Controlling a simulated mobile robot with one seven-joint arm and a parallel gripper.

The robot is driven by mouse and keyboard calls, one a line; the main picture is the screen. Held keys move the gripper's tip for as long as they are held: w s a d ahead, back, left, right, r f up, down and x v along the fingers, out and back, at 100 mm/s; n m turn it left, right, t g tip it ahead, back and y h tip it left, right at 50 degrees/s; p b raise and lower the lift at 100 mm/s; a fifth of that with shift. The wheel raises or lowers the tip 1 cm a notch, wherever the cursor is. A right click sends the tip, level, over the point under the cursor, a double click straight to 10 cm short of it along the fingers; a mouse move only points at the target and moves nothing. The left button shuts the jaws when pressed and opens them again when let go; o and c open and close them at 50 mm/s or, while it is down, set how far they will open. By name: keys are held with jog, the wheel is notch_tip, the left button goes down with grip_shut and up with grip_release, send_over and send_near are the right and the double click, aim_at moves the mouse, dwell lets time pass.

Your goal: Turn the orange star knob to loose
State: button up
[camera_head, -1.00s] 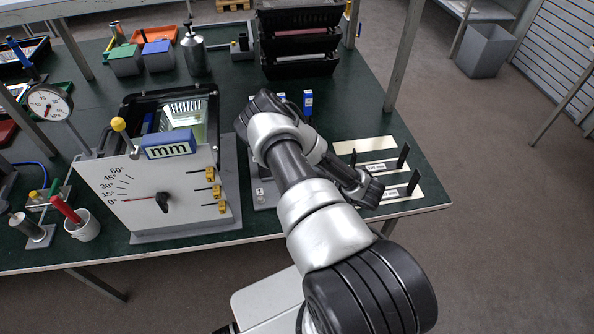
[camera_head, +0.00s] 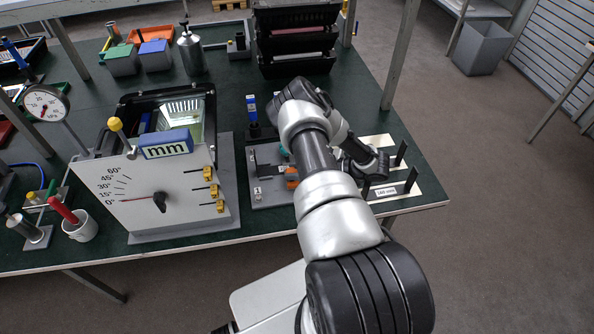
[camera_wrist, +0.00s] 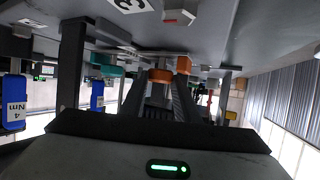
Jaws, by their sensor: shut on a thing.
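The orange star knob (camera_wrist: 160,76) shows in the wrist view between the tips of my gripper (camera_wrist: 162,86). The two dark fingers are shut on it, and another orange part shows by the right fingertip. In the head view, orange parts (camera_head: 291,184) show low on the grey fixture plate (camera_head: 268,196), just left of my arm. My arm hides the fingers and most of the fixture there. The knob's exact turn angle cannot be read.
A teal part (camera_wrist: 108,70) and blue-tagged posts (camera_wrist: 97,95) stand close beside my gripper. The white angle-scale housing (camera_head: 150,200) stands left of the fixture. Pale labelled strips with dark uprights (camera_head: 395,190) lie to the right.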

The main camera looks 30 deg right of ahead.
jog(key=shift+w, duration=0.1)
jog(key=o, duration=1)
jog(key=shift+o, duration=0.2)
notch_tip(320, 180, up, 10)
